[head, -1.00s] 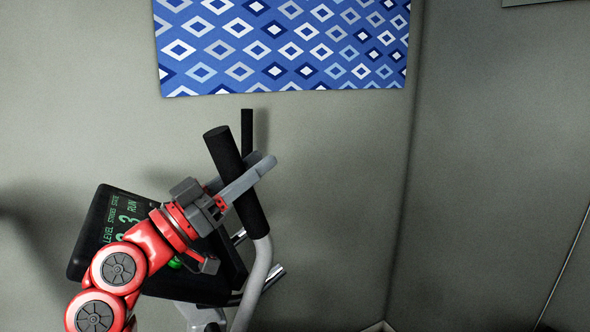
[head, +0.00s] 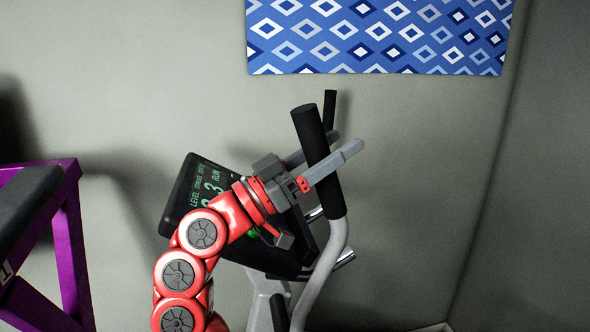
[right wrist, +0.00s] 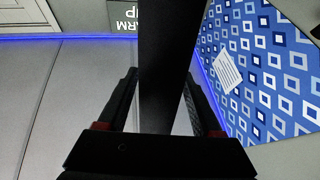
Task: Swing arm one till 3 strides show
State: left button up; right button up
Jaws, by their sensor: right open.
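The trainer's console (head: 180,205) is a tilted black box with green text. Its headings read LEVEL, STRIDES and STATE, with a 3 under STRIDES and RUN under STATE. The level figure is partly hidden by my right arm. The near swing arm (head: 338,242) is a grey curved tube with a black grip (head: 309,128). My right gripper (head: 346,140) is open, with a finger on either side of that grip. In the right wrist view the grip (right wrist: 165,35) runs between the spread fingers (right wrist: 160,85). My left gripper is out of view.
A second black grip (head: 330,108) stands behind the near one. A purple frame with a dark pad (head: 70,235) stands at the left. A blue diamond-patterned panel (head: 380,40) hangs on the wall. The wall corner is at right.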

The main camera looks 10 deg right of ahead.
jog(key=b+v, duration=0.5)
jog(key=v, duration=1.2)
jog(key=shift+a, duration=0.25)
